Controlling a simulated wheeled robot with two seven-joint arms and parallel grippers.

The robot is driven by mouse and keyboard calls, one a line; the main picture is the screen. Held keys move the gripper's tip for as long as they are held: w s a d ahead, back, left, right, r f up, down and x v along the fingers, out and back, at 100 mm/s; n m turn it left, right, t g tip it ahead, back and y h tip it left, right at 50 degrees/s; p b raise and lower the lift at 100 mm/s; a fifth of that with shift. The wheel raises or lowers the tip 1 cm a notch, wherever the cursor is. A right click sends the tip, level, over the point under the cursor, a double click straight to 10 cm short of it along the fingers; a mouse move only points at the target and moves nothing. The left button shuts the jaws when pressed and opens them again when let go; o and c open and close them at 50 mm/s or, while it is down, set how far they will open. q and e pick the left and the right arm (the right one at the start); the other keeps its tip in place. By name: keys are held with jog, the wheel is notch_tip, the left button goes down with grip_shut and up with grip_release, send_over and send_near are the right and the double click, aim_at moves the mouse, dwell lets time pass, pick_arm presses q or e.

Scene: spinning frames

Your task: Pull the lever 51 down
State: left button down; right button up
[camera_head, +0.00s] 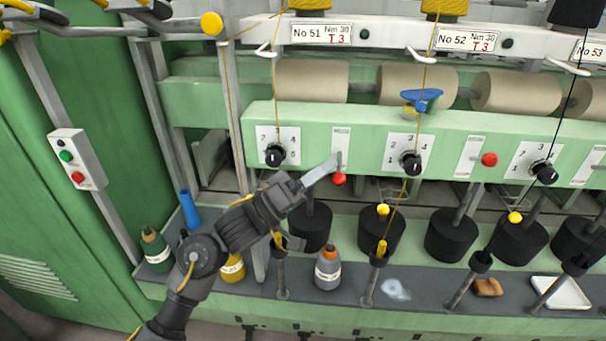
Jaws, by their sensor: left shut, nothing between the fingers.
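The No 51 label (322,34) hangs on the upper rail. Below it, lever 51, with a red knob (339,180), sits at a narrow white slot plate (342,141) on the green panel. Its knob is at the panel's lower edge, below the plate. My left gripper (334,166) is shut and empty. Its fingertips are right at the lever, just above the knob, and partly cover the stem. I cannot tell whether they touch it. My right gripper is not in view.
A rotary dial (275,155) is left of lever 51. The No 52 lever's red knob (489,159) is further right, higher on the panel. Bottles, including a grey one (328,269), stand on the lower shelf (345,298). Thin yarns hang in front.

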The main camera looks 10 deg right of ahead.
pick_arm(q)
jog(key=b+v, duration=0.3)
jog(key=v, duration=0.7)
jog(key=shift+s+a, duration=0.2)
jog(key=shift+a, duration=0.1)
jog(key=shift+f, duration=0.15)
